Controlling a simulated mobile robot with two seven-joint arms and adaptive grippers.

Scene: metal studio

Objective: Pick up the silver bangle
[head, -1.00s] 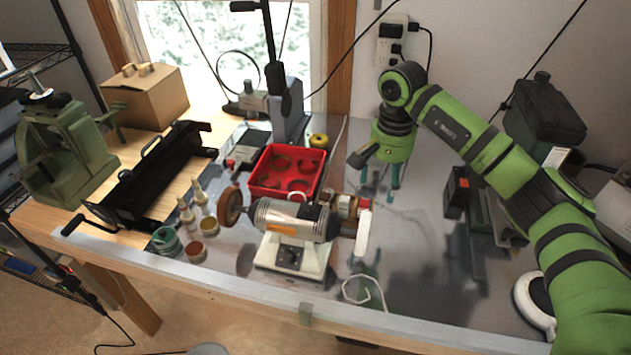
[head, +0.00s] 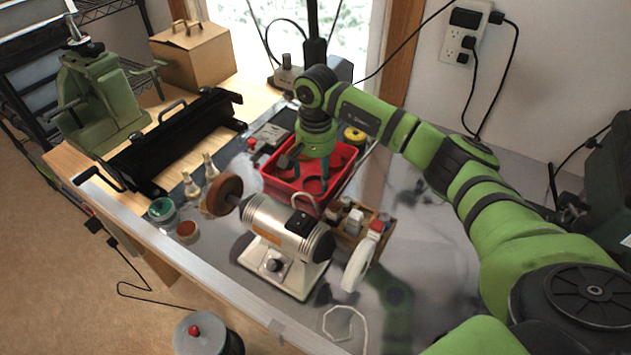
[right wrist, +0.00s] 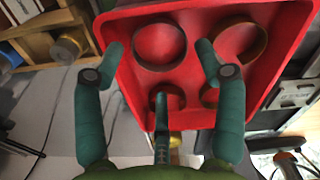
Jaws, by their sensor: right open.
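The red tray (head: 279,187) stands on the bench behind the grinder and holds several rings; it fills the upper part of the right wrist view (right wrist: 120,14). One ring there, left of centre, looks greyish and is probably the silver bangle (right wrist: 159,67). A more brassy ring (right wrist: 262,42) lies to its right, and two nearer rings are partly hidden by my fingers. My right gripper (head: 311,180) is over the tray, pointing down. Its fingers (right wrist: 160,52) are spread and empty, on either side of the greyish ring in the picture. My left gripper is not in view.
A bench grinder (head: 284,240) stands in front of the tray. A wooden holder (head: 352,233) with small items is at its right. Bottles and jars (head: 186,232) stand left. A yellow roll (head: 355,137) is behind the tray. The bench is clear on the right.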

